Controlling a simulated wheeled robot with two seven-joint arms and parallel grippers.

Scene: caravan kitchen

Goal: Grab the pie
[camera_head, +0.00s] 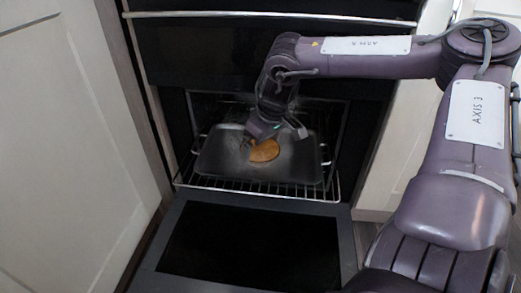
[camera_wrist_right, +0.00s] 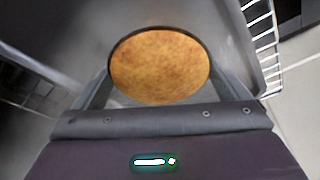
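The pie (camera_wrist_right: 160,65) is round with a golden-brown top and a darker rim. In the head view the pie (camera_head: 265,151) is at the dark baking tray (camera_head: 220,165) inside the oven, partly covered by my gripper. My right gripper (camera_head: 272,132) reaches into the oven over the tray. In the right wrist view the fingers of my right gripper (camera_wrist_right: 160,80) are wide apart, one on each side of the pie, close to its edges. I cannot tell whether they touch it. My left gripper is not in view.
The tray sits on a wire rack (camera_head: 270,188) pulled partly forward. The oven door (camera_head: 250,245) is folded down in front. A pale cabinet panel (camera_head: 65,130) is at the left. The oven handle bar (camera_head: 270,15) crosses above the opening.

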